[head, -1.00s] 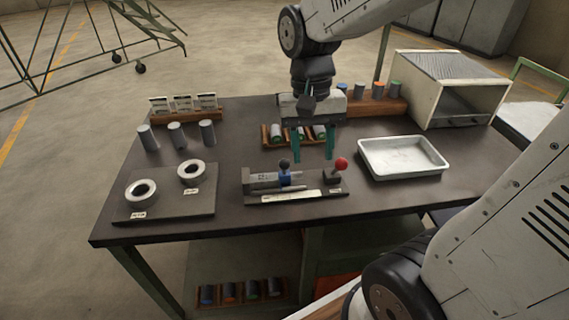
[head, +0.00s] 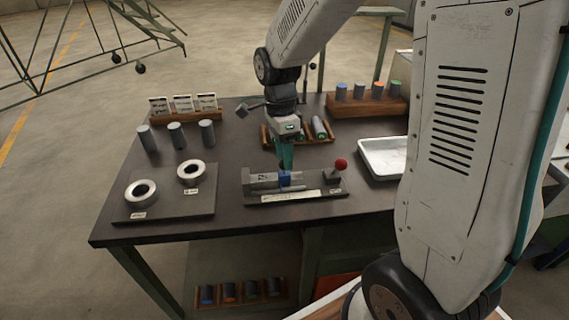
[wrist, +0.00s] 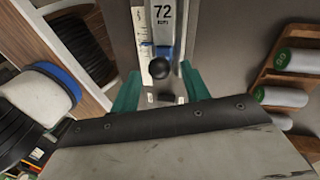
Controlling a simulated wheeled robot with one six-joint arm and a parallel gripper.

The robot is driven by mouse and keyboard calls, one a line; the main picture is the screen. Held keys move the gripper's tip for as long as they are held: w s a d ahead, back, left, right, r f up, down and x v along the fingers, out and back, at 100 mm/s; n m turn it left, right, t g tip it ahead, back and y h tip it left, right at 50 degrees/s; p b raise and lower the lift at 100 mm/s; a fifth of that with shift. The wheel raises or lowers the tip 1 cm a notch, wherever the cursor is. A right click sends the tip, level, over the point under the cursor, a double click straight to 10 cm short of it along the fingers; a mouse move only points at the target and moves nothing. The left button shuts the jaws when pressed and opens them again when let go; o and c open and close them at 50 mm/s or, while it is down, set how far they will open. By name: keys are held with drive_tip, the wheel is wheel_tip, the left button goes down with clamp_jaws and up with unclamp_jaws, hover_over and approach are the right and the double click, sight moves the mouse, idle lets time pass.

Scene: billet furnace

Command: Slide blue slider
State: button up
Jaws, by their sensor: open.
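In the wrist view my gripper (wrist: 160,90) is open, a finger on each side of the knob, with gaps showing.
A red-knobbed lever (head: 341,164) stands just right of the slider. A white tray (head: 385,158) is further right, partly behind my arm. A rack of cylinders (head: 322,141) lies behind the fixture. A plate with two rings (head: 205,203) is at left.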

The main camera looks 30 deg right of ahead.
sight(284, 172)
drive_tip(key=shift+s+f, duration=0.2)
drive_tip(key=shift+f, duration=0.6)
drive_tip(key=shift+s+f, duration=0.15)
drive_tip(key=shift+f, duration=0.6)
